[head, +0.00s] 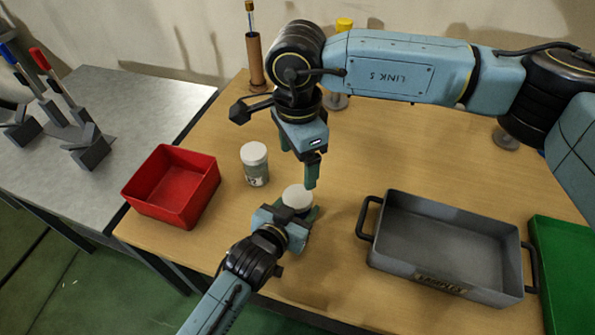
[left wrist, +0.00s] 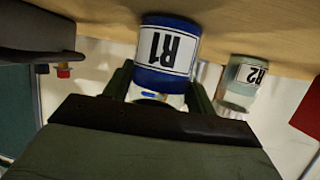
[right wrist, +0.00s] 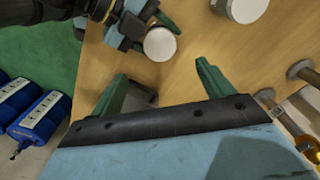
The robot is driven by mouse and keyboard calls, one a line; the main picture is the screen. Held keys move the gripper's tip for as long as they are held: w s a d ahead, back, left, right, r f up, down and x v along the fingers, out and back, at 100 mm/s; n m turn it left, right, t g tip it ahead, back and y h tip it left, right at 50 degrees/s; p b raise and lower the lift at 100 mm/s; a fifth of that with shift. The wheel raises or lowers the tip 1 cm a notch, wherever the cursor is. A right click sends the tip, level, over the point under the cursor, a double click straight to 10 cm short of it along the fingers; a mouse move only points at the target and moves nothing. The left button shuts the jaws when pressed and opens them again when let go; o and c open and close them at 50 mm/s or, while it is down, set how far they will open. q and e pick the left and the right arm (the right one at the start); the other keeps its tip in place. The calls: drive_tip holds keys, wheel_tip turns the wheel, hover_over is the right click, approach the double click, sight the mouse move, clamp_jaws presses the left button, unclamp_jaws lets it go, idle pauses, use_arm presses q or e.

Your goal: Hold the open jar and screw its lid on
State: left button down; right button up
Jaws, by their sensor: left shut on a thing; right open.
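My left gripper (head: 283,213) is shut on the jar marked R1. In the left wrist view the jar (left wrist: 165,48) has blue bands and a white label, which reads upside down. It is between the fingers, close to the wooden table. A round white top (head: 297,196) shows above the left gripper in the head view, and in the right wrist view (right wrist: 159,44). I cannot tell whether it is a seated lid. My right gripper (head: 299,167) points down, open and empty, just above and behind the white top. Its spread fingers also show in the right wrist view (right wrist: 160,74).
A second white-topped jar (head: 255,164), marked R2, stands behind and left of the left gripper. A red bin (head: 160,207) is at the left. A grey handled tray (head: 443,206) and a green tray (head: 565,285) are at the right. A brown cylinder (head: 255,62) stands at the back.

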drive_tip(key=shift+r, duration=0.6)
use_arm(q)
drive_tip(key=shift+c, duration=2)
unclamp_jaws()
drive_tip(key=p+v, duration=0.1)
drive_tip(key=v, duration=1.2)
drive_tip(key=shift+s+a+p, duration=0.15)
drive_tip(key=shift+s+p, duration=0.05)
drive_tip(key=shift+p, duration=0.15)
use_arm(e)
drive_tip(key=shift+r, duration=0.85)
